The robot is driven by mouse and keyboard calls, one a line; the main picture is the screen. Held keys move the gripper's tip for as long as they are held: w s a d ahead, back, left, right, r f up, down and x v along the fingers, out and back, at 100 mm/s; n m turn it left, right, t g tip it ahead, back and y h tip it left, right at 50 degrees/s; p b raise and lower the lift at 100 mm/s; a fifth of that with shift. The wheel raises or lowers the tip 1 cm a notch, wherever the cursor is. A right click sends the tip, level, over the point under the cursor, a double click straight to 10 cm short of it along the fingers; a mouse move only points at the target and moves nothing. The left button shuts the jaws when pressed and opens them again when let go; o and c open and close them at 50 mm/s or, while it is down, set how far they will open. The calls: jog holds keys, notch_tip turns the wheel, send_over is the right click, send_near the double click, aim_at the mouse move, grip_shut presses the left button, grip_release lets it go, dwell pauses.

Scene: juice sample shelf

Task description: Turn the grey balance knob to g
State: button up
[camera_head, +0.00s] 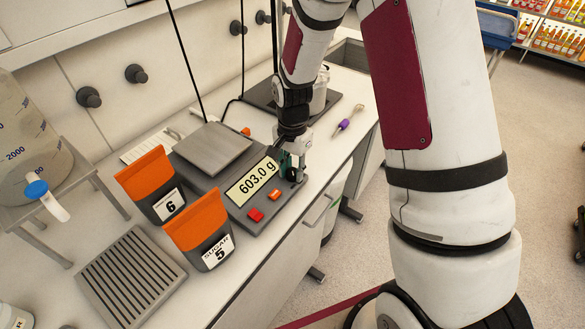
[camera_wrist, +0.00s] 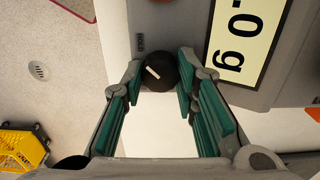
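The grey balance (camera_head: 228,175) stands on the counter with a flat weighing plate, and its display (camera_head: 252,181) reads 603.0 g. Its dark round knob (camera_wrist: 160,72) has a pale pointer line, tilted towards the upper left in the wrist view. A small label (camera_wrist: 140,42) by the knob is too small to read. My gripper (camera_head: 294,165) is at the balance's right front corner. In the wrist view the green-padded fingers (camera_wrist: 160,75) close in on both sides of the knob and appear to touch it. In the head view the fingers hide the knob.
Orange-topped bags labelled 6 (camera_head: 150,184) and SUGAR 5 (camera_head: 200,230) stand left of the balance. A slotted grey tray (camera_head: 130,278) lies front left. Red (camera_head: 256,214) and orange (camera_head: 274,194) buttons sit below the display. A purple-handled tool (camera_head: 344,125) lies behind my gripper, near the counter edge.

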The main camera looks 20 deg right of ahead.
jog(key=shift+n, duration=0.3)
grip_shut()
jog(key=n, duration=0.3)
jog(key=shift+n, duration=0.3)
jog(key=n, duration=0.4)
jog(key=shift+n, duration=0.3)
jog(key=n, duration=0.4)
jog(key=shift+p, duration=0.3)
jog(key=n, duration=0.5)
jog(key=o, duration=1.1)
grip_release()
